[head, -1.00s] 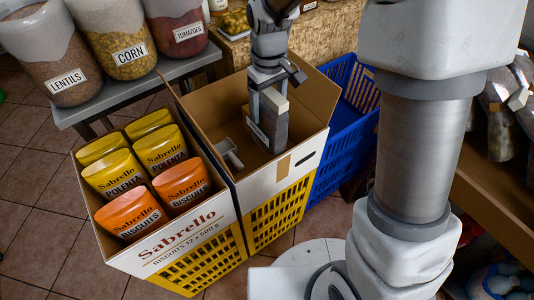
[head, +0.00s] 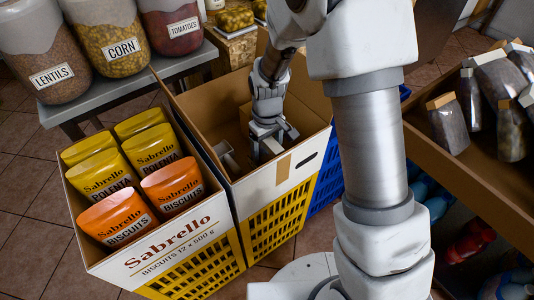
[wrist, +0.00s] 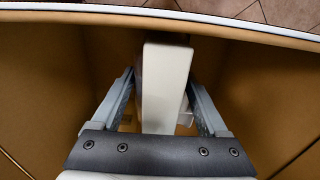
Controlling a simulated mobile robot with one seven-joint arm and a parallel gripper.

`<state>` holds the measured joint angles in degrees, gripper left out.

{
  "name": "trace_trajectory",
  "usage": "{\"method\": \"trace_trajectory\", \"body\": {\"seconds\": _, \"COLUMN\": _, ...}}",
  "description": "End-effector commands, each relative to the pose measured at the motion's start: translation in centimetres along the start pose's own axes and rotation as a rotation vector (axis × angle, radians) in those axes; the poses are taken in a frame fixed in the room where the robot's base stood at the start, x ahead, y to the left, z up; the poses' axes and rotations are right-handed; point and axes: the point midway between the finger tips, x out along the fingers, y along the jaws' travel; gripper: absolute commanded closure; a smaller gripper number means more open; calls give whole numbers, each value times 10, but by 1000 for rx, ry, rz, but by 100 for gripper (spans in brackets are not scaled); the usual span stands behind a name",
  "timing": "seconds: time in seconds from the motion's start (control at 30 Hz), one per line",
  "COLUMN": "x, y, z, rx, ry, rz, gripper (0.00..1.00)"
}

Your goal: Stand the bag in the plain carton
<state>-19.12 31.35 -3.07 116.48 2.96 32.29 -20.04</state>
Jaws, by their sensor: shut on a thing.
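The plain carton (head: 256,193) is a tall, open brown box with a white front, right beside the printed Sabrello carton. My gripper (head: 270,143) is down inside it, near the front wall, shut on the bag. In the head view the bag's pale top (head: 273,147) shows at the fingers; the front wall hides most of the rest. In the wrist view the bag's cream top (wrist: 165,88) is between my two fingers (wrist: 162,95), with carton walls on both sides. The bag looks about upright. I cannot tell whether it touches the carton floor.
A small grey object (head: 228,157) lies in the plain carton, left of my gripper. The Sabrello carton (head: 170,245) holds several yellow and orange bags. Jars stand on a grey shelf (head: 130,84) behind. A blue crate (head: 328,180) is to the right, beside a wooden bin (head: 470,185) of bags.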

Motion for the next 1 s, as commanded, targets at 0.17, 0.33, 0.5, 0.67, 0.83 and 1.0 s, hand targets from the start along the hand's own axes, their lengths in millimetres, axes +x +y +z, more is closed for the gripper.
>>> {"method": "trace_trajectory", "body": {"seconds": 0.17, "x": 4, "y": 0, "z": -1, "rx": 0, "ry": 3, "rz": 1, "gripper": 100}}
{"method": "trace_trajectory", "body": {"seconds": 0.33, "x": 6, "y": 0, "z": -1, "rx": 0, "ry": 3, "rz": 1, "gripper": 100}}
{"method": "trace_trajectory", "body": {"seconds": 0.5, "x": 8, "y": 0, "z": 0, "rx": 0, "ry": 1, "rz": 0, "gripper": 7}}
{"method": "trace_trajectory", "body": {"seconds": 0.67, "x": 8, "y": 0, "z": 0, "rx": 0, "ry": 1, "rz": 0, "gripper": 0}}
{"method": "trace_trajectory", "body": {"seconds": 0.83, "x": 4, "y": 0, "z": -1, "rx": 0, "ry": 2, "rz": 1, "gripper": 0}}
{"method": "trace_trajectory", "body": {"seconds": 1.0, "x": -21, "y": 0, "z": -1, "rx": 0, "ry": 4, "rz": 1, "gripper": 0}}
